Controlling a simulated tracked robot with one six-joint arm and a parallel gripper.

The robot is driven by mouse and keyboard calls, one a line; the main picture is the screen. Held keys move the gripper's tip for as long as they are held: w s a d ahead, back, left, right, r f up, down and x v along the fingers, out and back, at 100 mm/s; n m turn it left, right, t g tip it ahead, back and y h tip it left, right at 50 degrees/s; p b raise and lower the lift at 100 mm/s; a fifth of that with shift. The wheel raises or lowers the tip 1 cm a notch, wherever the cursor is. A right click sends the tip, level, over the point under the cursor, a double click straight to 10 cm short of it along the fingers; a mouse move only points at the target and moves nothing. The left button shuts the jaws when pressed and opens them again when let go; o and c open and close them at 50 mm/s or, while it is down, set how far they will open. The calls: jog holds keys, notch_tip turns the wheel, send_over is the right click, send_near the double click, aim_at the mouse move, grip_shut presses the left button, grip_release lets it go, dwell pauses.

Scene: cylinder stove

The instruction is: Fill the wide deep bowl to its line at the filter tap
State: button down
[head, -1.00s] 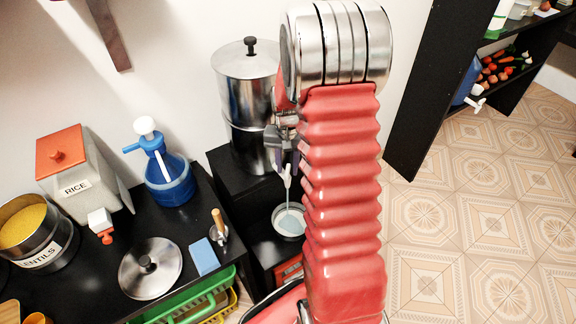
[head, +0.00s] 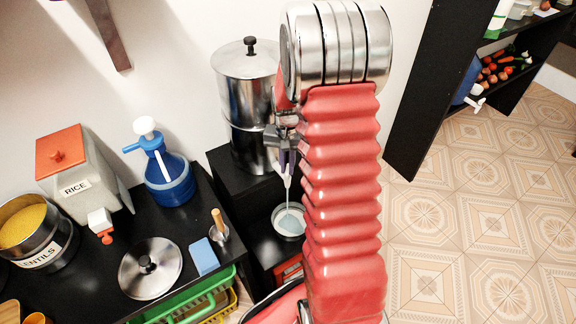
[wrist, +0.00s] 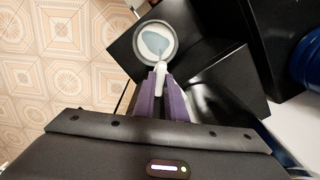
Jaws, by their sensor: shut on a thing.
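The metal filter (head: 246,95) stands on a black stand, with its pale tap (head: 287,181) low at the front. My gripper (head: 286,158) is shut on the tap, with its purple fingers on either side; the wrist view shows the pale tap (wrist: 160,72) between the fingertips (wrist: 162,92). The wide deep bowl (head: 277,222) sits upright on a lower black surface below the tap. The wrist view shows the bowl (wrist: 138,46) with a pale-blue patch of water inside. A thin pale stream seems to run down into it. I cannot make out the fill line.
A black counter to the left holds a blue pump jug (head: 170,182), a rice container (head: 80,180), a lentils tin (head: 45,240), a metal lid (head: 150,268) and a blue sponge (head: 204,257). A black shelf (head: 425,100) stands right. Tiled floor (head: 480,220) is open there.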

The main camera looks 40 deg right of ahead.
aim_at(287, 169)
jog(key=m, duration=0.4)
jog(key=shift+m, duration=0.4)
jog(key=m, duration=0.4)
jog(key=shift+a, duration=0.1)
dwell(0.4)
jog(key=c, duration=1.8)
grip_release()
jog(key=shift+r, duration=0.1)
notch_tip(287, 169, up, 14)
jog(key=shift+f, duration=0.25)
